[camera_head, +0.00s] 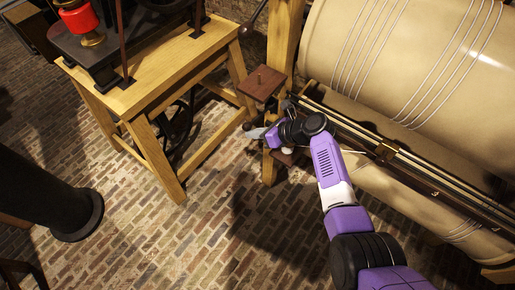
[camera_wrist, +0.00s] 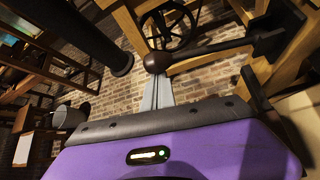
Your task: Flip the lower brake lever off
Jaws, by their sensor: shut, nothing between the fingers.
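In the wrist view a dark lever with a round brown knob (camera_wrist: 157,62) runs to the right into a black mount on the wooden frame; I take it for the lower brake lever. My gripper (camera_wrist: 157,82) is shut and empty, its grey fingers ending right at the knob. Whether they touch it I cannot tell. In the head view my gripper (camera_head: 252,132) is beside the wooden post, below the small brown board. The lower lever is mostly hidden behind my wrist there. Another dark lever (camera_head: 257,14) shows higher up at the post.
The wooden post (camera_head: 284,40) with its brown board (camera_head: 262,83) stands close to my gripper. A large cream drum (camera_head: 405,50) and rails lie to the right. A wooden table (camera_head: 150,75) stands left. The brick floor is open at lower left, beside a black column (camera_head: 45,200).

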